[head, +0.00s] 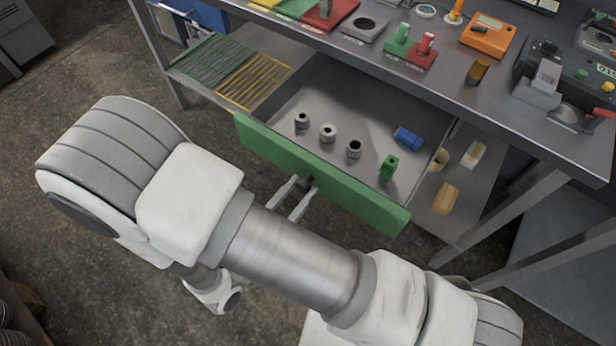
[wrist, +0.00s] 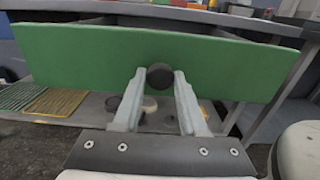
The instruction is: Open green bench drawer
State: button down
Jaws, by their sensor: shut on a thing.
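The green bench drawer (head: 311,170) stands open, pulled out from under the workbench. Inside it lie several small grey cylinders (head: 327,131), a blue part (head: 408,138) and a green part (head: 389,167). My gripper (head: 302,188) is at the middle of the drawer front, with its fingers shut on the dark round knob. In the wrist view, the green front (wrist: 90,62) spans the picture, and the black knob (wrist: 160,77) sits between the tips of my gripper (wrist: 160,80). My arm covers the floor in front of the drawer in the head view.
The workbench top (head: 440,85) holds coloured blocks, an orange device (head: 487,35) and dark machines. A lower shelf carries green and yellow racks (head: 254,80) at left and a wooden block (head: 445,198) at right. Bench legs stand at both sides.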

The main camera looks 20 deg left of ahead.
jog(key=shift+s+a, duration=0.1)
jog(key=shift+s, duration=0.3)
jog(key=shift+c, duration=2.3)
grip_release()
jog(key=v, duration=1.7)
jog(key=shift+s+p, duration=0.2)
jog(key=shift+p, duration=0.15)
jog(key=shift+w+a+r, duration=0.1)
jog(key=shift+r, duration=0.05)
